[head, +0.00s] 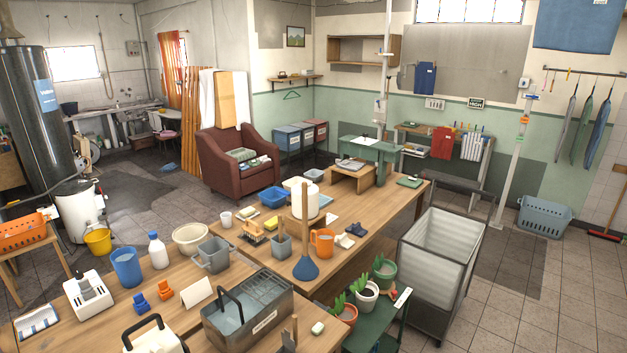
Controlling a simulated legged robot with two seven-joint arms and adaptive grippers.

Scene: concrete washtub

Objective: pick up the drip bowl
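A round cream bowl (191,237) sits upright on the wooden table, left of centre. It is the plainest bowl in view, but I cannot tell for certain that it is the drip bowl. A grey handled tub (211,255) stands close in front of it and to the right. A white bottle (158,250) stands to its left. Neither of my grippers shows in the head view.
A grey toolbox-like bin (248,312) and a white folded card (198,293) stand nearer on the table. A blue cup (126,267) is to the left. A blue plunger (306,268) stands to the right.

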